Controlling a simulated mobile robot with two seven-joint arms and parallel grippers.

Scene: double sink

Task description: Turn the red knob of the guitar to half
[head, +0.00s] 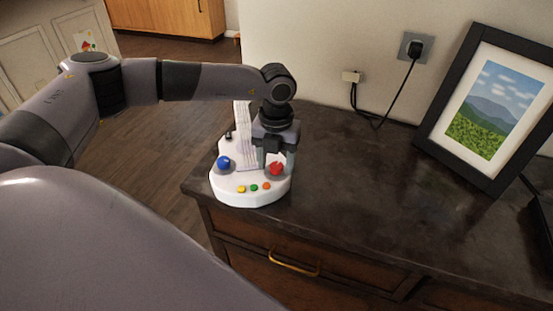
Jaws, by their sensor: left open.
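A white toy guitar (250,190) lies on the dark dresser top near its left corner. Its red knob (277,168) is at the right side of the body. A blue knob (224,163) is at the left side, and small yellow, green and orange buttons line the front. My left gripper (276,160) points down over the guitar with its fingers open around or just beside the red knob. I cannot tell whether the fingers touch it. The gripper hides part of the guitar behind the knob. My right gripper is not in view.
A black-framed landscape picture (488,108) stands at the right of the dresser top (370,190). A wall outlet (414,47) with a black plug and cable is behind. The dresser top between guitar and picture is clear.

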